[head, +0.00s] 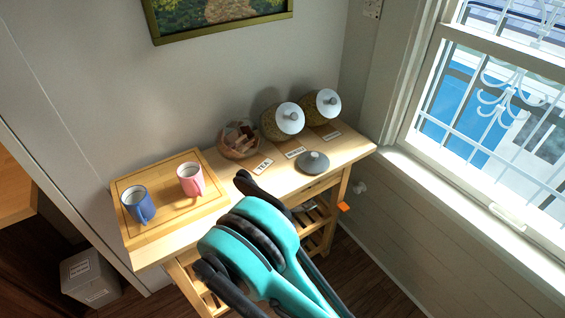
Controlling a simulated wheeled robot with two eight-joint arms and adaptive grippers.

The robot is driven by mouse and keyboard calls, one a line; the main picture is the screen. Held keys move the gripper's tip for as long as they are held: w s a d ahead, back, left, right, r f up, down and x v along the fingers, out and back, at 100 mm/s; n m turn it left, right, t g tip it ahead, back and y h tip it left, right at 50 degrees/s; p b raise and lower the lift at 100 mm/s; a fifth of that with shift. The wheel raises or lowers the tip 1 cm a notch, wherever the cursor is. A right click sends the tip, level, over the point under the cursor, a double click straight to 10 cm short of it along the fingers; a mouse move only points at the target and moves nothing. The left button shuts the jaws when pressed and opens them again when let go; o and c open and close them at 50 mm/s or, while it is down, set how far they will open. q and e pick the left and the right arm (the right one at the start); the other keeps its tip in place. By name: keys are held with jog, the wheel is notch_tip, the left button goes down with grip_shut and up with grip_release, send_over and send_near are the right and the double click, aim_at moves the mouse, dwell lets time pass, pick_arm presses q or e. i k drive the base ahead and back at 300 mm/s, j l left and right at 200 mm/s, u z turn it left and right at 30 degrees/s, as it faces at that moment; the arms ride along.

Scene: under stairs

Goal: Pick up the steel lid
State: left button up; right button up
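A round grey steel lid (313,162) with a small dark knob on top lies flat on the wooden table, near its front right edge. One of my arms, teal and black, reaches in from the bottom. My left gripper is not in view.
Two lidded jars (269,127) and an open round container (239,152) of brown pieces stand behind the lid, with small labels in front. A board (160,222) with a blue mug (141,208) and a pink mug (191,182) lies at left. A window (480,110) is at right.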

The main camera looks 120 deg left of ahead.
aim_at(312, 161)
jog(key=u, duration=3.95)
